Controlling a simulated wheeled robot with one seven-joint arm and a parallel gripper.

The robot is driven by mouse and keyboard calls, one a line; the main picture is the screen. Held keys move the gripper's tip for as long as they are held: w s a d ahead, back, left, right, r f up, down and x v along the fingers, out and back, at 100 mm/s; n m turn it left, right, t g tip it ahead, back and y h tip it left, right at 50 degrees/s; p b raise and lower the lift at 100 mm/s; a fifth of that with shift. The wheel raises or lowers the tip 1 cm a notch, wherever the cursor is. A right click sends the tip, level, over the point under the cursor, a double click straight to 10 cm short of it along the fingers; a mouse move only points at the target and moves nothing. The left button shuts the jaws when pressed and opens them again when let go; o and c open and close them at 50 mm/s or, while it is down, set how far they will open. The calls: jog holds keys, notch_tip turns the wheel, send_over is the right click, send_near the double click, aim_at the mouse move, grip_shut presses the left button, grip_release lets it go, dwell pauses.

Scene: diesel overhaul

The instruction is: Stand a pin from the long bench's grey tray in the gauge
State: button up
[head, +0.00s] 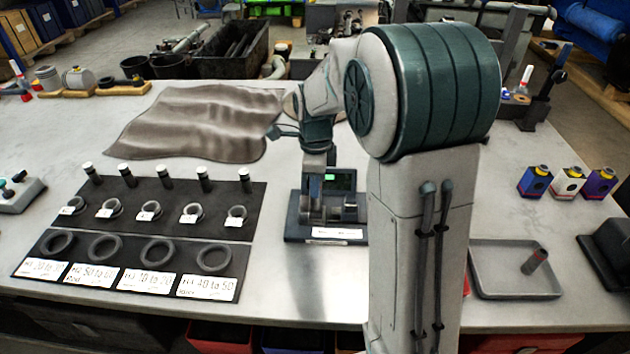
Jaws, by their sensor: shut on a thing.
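The gauge (346,180) is a dark block with a small green-lit display and a white label on its front edge, standing mid-bench left of my arm. My gripper (318,172) points down right at the gauge, in front of its display. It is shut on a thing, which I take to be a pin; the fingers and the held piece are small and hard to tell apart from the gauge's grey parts. I cannot tell whether the held piece touches the gauge.
A dark mat (225,178) at left holds several upright pins and rings with labels. A brown cloth (200,125) lies behind it. My arm hides bench between gauge and tray.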

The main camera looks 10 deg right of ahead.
jog(key=shift+f+b, duration=0.3)
jog(key=shift+f, duration=0.25)
jog(key=shift+f+b, duration=0.3)
jog(key=shift+f, duration=0.1)
jog(key=shift+f, duration=0.2)
dwell(0.4)
jog(key=shift+f+b, duration=0.4)
jog(key=shift+f, duration=0.15)
dwell(0.3)
jog(key=shift+f+b, duration=0.3)
jog(key=o, duration=1.5)
